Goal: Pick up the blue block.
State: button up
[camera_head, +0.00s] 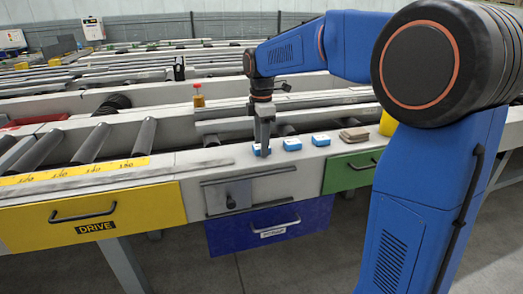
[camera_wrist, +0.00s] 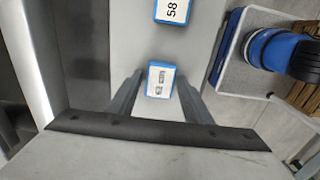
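Three small blue blocks with white labels stand in a row on the pale ledge. The left block (camera_head: 257,152) is partly hidden by my gripper (camera_head: 262,146). The middle block (camera_head: 291,144) and the right block (camera_head: 321,140) are to its right, clear of the gripper. In the wrist view, one blue block (camera_wrist: 161,80) lies between the fingertips of my gripper (camera_wrist: 160,78), with a gap seen on each side. The gripper is open and points down. Another blue block (camera_wrist: 174,10), labelled 58, shows at the top edge.
A brown stack (camera_head: 354,134) and a yellow container (camera_head: 388,122) stand farther right on the ledge. A red-topped bottle (camera_head: 198,96) is behind on the left. Rollers (camera_head: 91,143) lie left. Yellow (camera_head: 90,217), blue (camera_head: 270,226) and green (camera_head: 350,171) drawers are below the ledge.

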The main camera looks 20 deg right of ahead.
jog(key=c, duration=0.7)
jog(key=shift+r, duration=0.1)
notch_tip(320, 180, up, 10)
jog(key=shift+f, duration=0.1)
